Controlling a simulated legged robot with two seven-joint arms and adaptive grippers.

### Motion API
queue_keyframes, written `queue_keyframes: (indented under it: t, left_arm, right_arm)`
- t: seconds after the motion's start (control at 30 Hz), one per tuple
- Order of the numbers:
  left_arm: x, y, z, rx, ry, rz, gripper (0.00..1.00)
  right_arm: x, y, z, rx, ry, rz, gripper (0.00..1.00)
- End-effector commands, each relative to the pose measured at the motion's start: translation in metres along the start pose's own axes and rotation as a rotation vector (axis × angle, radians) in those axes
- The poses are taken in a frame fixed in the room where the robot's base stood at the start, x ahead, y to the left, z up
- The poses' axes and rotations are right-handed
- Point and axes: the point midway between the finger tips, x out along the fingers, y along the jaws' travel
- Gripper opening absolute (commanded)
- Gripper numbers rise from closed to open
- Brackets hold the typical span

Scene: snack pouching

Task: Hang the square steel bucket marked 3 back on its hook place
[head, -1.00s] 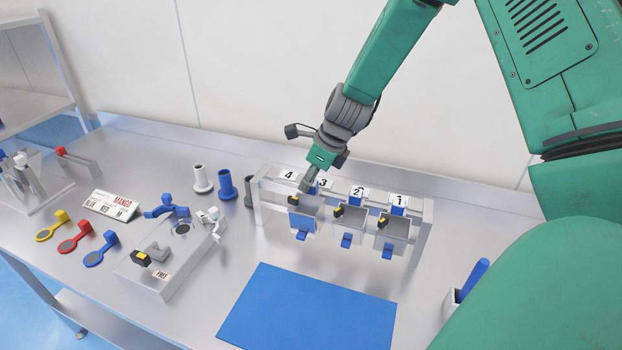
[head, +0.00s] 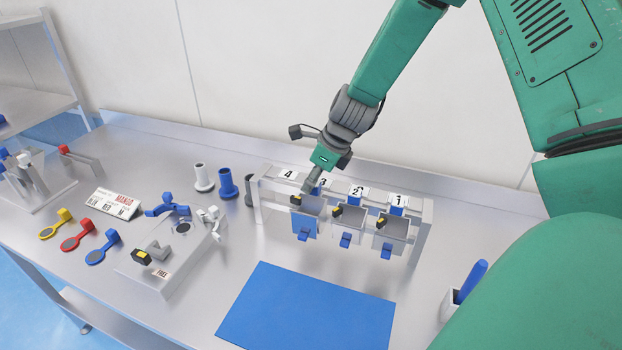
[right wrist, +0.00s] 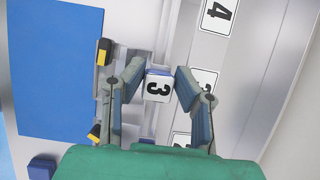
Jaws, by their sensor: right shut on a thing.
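The square steel bucket marked 3 (head: 311,207) is the leftmost of the buckets at the rack (head: 427,230), in front of the 4 and 3 plates. Its body shows bluish, with a blue tab at the bottom front. My right gripper (head: 314,187) comes down from above at its back edge. In the right wrist view my right gripper (right wrist: 160,79) is shut on the bucket's white block marked 3 (right wrist: 158,88). Whether the bucket is seated on its hook is hidden by the fingers. My left gripper is not in view.
Buckets marked 2 (head: 348,219) and 1 (head: 394,228) hang close to the right. A blue mat (head: 305,310) lies in front. Blue and white cylinders (head: 227,184) stand left of the rack. A steel box (head: 158,275) and coloured scoops (head: 76,236) are further left.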

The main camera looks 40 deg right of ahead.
Motion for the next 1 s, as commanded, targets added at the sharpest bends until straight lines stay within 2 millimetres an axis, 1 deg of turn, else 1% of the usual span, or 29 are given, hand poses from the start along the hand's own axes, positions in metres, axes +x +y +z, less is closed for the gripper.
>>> queue_keyframes:
  t: [0.03, 0.13, 0.17, 0.2, 0.23, 0.53, 0.67, 0.77, 1.0]
  left_arm:
    - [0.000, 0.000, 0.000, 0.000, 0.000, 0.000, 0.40]
    - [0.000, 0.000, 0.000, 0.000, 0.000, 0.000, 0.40]
    - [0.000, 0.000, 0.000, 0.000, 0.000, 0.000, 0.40]
    - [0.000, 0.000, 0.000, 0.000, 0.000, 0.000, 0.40]
    - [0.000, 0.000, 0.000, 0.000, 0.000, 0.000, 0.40]
    - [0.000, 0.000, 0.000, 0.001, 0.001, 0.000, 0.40]
    - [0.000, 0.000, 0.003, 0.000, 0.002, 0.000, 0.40]
    - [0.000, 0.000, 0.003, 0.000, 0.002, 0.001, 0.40]
    - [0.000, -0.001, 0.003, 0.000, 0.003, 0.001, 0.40]
  right_arm:
    - [0.001, 0.001, -0.003, 0.002, 0.004, 0.003, 0.00]
    - [0.001, 0.001, -0.003, 0.002, 0.005, 0.002, 0.00]
    - [0.001, 0.000, -0.003, 0.002, 0.005, 0.002, 0.30]
    - [0.001, 0.000, -0.003, 0.002, 0.005, 0.001, 0.44]
    - [0.001, 0.000, -0.003, 0.002, 0.005, 0.001, 0.51]
    - [0.000, 0.000, -0.002, 0.000, 0.003, -0.001, 0.51]
    - [-0.010, 0.000, -0.001, -0.001, 0.002, -0.003, 0.51]
    - [-0.026, -0.001, 0.000, -0.002, 0.000, -0.004, 0.51]
    - [-0.078, -0.001, 0.000, -0.002, 0.001, -0.005, 0.51]
